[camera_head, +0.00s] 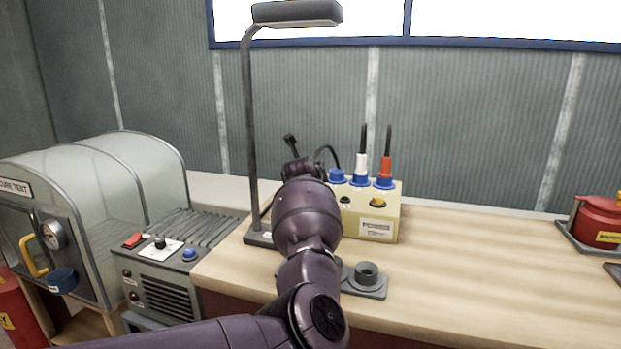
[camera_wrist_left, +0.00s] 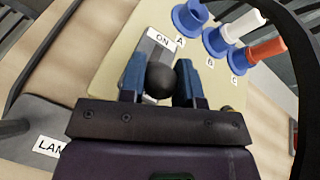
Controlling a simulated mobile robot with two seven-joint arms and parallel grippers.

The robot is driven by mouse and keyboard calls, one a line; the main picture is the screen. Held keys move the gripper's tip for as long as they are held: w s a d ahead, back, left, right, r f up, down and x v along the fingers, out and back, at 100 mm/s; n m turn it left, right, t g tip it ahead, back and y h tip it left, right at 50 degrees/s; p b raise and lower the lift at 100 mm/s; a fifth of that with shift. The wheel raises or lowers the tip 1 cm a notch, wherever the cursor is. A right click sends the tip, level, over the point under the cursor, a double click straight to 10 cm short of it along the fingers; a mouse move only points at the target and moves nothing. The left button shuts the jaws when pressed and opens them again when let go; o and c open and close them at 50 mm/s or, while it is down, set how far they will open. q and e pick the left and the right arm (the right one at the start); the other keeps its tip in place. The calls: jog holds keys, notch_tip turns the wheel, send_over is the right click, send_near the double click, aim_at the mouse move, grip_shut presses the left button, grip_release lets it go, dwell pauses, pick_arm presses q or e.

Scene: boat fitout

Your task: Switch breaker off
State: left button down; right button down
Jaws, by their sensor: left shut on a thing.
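A beige breaker box (camera_head: 384,231) stands on the wooden bench. The breaker lever's round black knob (camera_wrist_left: 160,82) sits between the blue fingers of my left gripper (camera_wrist_left: 160,75) in the left wrist view. My left gripper is shut on this knob. An ON label (camera_wrist_left: 162,40) shows on the box just beyond the fingers. In the head view my left arm hides the lever and the left part of the box. The lever's shaft and any OFF label are hidden. My right gripper is not in view.
Blue sockets hold a white plug (camera_head: 361,165) and an orange plug (camera_head: 386,168) on the box top. A lamp post (camera_head: 250,130) stands close left of my arm. A grey holder (camera_head: 367,276) sits in front.

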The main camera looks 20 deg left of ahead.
pick_arm(q)
jog(key=c, duration=0.8)
grip_release()
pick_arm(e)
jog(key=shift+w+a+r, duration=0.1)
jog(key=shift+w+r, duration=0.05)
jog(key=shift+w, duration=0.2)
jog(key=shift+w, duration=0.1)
pick_arm(q)
jog(key=shift+r+p, duration=1.3)
jog(key=shift+r, duration=8.65)
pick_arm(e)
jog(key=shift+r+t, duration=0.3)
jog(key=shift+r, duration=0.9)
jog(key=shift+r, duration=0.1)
